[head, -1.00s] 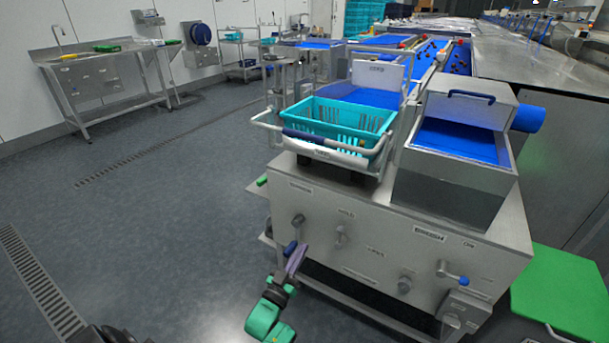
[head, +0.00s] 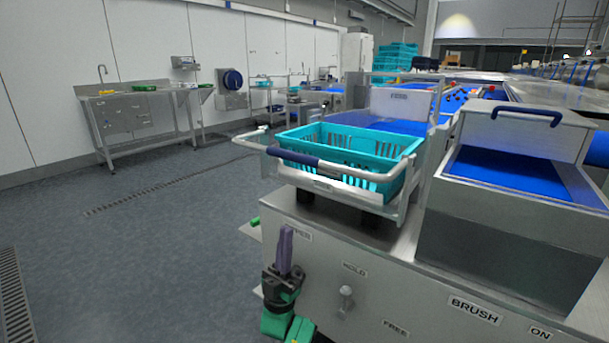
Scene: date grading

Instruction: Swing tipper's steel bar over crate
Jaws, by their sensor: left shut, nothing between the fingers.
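The tipper's steel bar (head: 345,173), with a dark blue grip sleeve (head: 293,157), runs across the front of the turquoise crate (head: 350,140). Its ends bend back at both sides of the crate. The crate sits level in the tipper's cradle (head: 330,187) and looks empty from here. My left gripper (head: 285,240) is shut and empty, with its purple-grey fingers pointing up. It is in front of the steel cabinet, below the bar and apart from it, partly covering the tipper label. The tipper lever is hidden behind it. My right gripper is not in view.
The steel cabinet front carries a hold lever (head: 345,298) and a brush label (head: 474,311). A steel hopper with a blue belt (head: 520,170) stands right of the crate. The floor (head: 150,250) to the left is clear. A steel sink table (head: 135,90) stands at the far wall.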

